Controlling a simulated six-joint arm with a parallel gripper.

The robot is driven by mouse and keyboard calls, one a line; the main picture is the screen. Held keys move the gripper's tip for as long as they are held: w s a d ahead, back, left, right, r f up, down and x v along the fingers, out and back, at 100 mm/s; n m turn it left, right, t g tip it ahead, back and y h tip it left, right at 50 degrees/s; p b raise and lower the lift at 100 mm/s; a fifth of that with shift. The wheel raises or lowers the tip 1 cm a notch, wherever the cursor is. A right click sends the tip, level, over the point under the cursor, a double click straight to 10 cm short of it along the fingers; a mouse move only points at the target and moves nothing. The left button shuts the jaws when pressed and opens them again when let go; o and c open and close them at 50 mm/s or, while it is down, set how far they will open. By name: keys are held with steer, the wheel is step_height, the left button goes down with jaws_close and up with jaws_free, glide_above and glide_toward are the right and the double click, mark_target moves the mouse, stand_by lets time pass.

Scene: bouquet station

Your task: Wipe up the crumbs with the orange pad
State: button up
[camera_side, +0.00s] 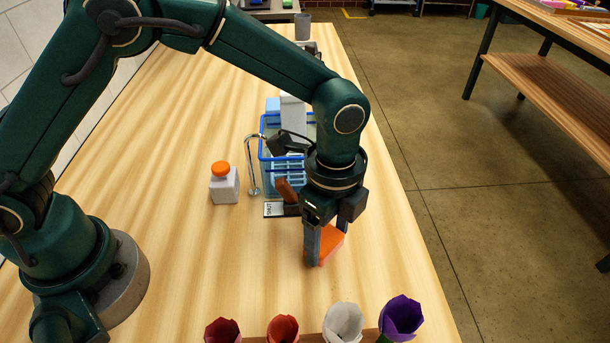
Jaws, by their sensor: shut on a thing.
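My gripper (318,258) points down over the wooden table (180,255), right of the middle. It is shut on the orange pad (331,241), which shows between and to the right of the fingers. The pad is at or just above the table top; I cannot tell if it touches. I can make out no crumbs in this view; my gripper and the pad hide part of the table there.
Behind my gripper stand a blue-railed rack (265,170), a white bottle with an orange cap (225,186) and a small sign (275,209). Several flowers (343,322) line the front edge. The table's right edge (421,241) is close. The left middle is clear.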

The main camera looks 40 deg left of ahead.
steer(key=shift+w+a, duration=0.85)
steer(key=shift+w, duration=0.05)
steer(key=shift+w+d, duration=0.4)
steer(key=shift+d, duration=0.1)
steer(key=shift+s+d, duration=3.75)
steer(key=shift+s, duration=0.1)
steer(key=shift+w+a, duration=3.9)
steer(key=shift+r, duration=4.05)
